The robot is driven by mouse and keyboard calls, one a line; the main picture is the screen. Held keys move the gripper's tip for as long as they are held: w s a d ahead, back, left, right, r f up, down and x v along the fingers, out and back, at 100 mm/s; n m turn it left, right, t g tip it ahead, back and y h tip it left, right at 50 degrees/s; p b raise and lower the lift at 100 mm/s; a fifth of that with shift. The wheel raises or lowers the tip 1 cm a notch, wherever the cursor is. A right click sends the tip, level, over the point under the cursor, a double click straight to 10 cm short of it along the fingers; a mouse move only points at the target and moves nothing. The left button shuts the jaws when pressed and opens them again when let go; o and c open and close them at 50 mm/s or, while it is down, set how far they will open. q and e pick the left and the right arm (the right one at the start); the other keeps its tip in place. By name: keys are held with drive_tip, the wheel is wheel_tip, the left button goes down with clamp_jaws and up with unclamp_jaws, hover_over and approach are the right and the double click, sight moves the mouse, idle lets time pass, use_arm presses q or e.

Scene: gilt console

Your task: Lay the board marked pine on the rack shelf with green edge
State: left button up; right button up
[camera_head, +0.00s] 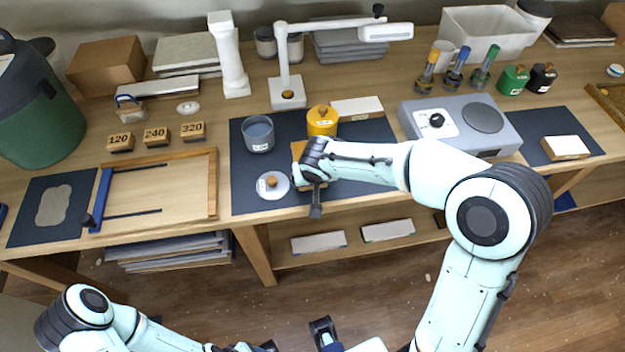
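No marking that reads pine is legible, and no shelf edge clearly shows green, so I cannot tell which things are the pine board and the rack. My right gripper (315,195) reaches in from the right, low over the dark mat in the middle of the bench. An orange-brown wooden piece (299,149) shows partly behind it; I cannot tell whether they touch. The fingers are seen side-on, so their opening is unclear.
On the middle mat (242,198) stand a grey cup (258,134), a yellow pot (322,121) and a white disc (272,185). A grey hotplate (460,122) stands to the right. A framed wooden tray (150,190) is left. Two pale blocks (319,242) (388,230) lie on the lower shelf.

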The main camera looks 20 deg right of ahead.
drive_tip(key=shift+f, duration=0.3)
drive_tip(key=shift+f, duration=0.1)
drive_tip(key=o, duration=0.7)
drive_tip(key=shift+f, duration=0.1)
drive_tip(key=o, duration=0.3)
drive_tip(key=shift+o, duration=0.2)
